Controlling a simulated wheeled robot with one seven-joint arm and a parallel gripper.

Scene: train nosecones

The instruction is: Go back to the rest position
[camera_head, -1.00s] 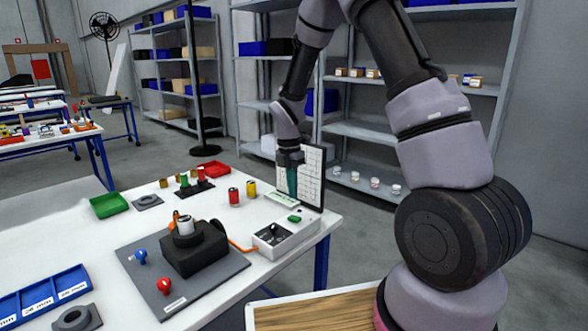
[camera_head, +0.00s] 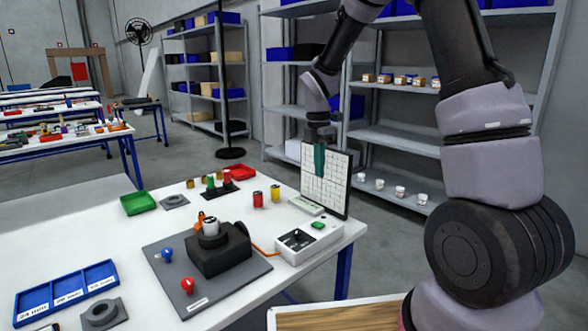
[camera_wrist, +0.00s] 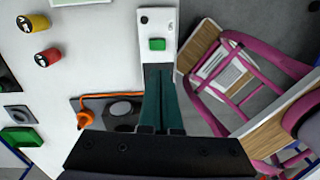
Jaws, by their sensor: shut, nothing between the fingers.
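My gripper (camera_head: 319,174) hangs with its teal fingers pointing down, in front of the white gridded board at the table's right end in the head view. In the wrist view my gripper (camera_wrist: 161,68) shows two teal fingers side by side, shut with nothing between them. The fingertips appear just below the green button of the control box in that picture; the gap in height cannot be judged there. My arm is bent and raised on the right of the head view.
The white table (camera_head: 120,235) holds a grey plate with a black fixture (camera_head: 219,252), a control box (camera_head: 306,245), red and yellow cylinders, a green tray (camera_head: 138,204) and a blue tray (camera_head: 68,292). The gridded board (camera_head: 336,185) stands close to my gripper. Shelves (camera_head: 400,140) stand behind.

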